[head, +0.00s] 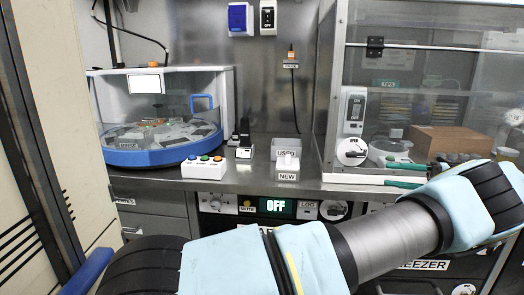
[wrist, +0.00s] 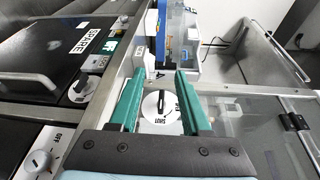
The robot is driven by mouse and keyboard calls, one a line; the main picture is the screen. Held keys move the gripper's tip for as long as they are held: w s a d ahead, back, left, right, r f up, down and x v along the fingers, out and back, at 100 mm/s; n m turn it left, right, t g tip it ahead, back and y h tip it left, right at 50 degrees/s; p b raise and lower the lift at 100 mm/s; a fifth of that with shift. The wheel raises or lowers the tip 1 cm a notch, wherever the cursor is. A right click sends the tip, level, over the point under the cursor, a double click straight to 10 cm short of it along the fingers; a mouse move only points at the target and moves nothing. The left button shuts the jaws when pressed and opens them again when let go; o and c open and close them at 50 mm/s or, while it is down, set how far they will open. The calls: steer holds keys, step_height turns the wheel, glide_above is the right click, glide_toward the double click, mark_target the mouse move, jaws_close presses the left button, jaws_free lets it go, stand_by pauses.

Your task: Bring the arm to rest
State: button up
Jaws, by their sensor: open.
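My arm (head: 390,243) stretches across the bottom of the head view, with pale blue covers and a grey tube, and bends up at the right edge. My gripper (head: 388,174) points left in front of the glass cabinet, its two green fingers apart. In the wrist view my gripper (wrist: 158,78) is open, with nothing held between the fingers. A white round dial (wrist: 160,104) with a dark handle and the word SHUT shows between the fingers; I cannot tell how far beyond them it lies.
The glass cabinet (head: 420,65) stands at the right, with a cardboard box (head: 450,140) inside. A blue-based machine (head: 160,157) stands left on the steel counter. A button box (head: 204,167) and trays labelled USED (head: 287,153) and NEW (head: 287,176) are at the counter front.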

steer(key=w+a+g+h+p, duration=0.1)
steer(key=w+a+g, duration=0.1)
steer(key=w+a, duration=0.4)
steer(key=w+a+g+h, duration=0.1)
steer(key=w+a+g, duration=0.15)
steer(key=a, duration=0.65)
steer(key=w+a+f+n+g+h+p, duration=0.1)
steer(key=a+g+h+p, duration=0.3)
steer(key=a, duration=1)
steer(key=s+a+r+n+t+h, duration=0.1)
steer(key=s+a+n+h, duration=0.1)
steer(key=s+a+h, duration=0.2)
steer(key=s+a+r+n+t+h, duration=0.1)
steer(key=s+a+h, duration=0.4)
steer(key=s+a, duration=0.5)
steer(key=s+t, duration=0.1)
steer(key=s, duration=0.6)
steer(key=shift+r+n+h, duration=0.2)
steer(key=shift+n+h, duration=0.1)
steer(key=shift+n, duration=0.1)
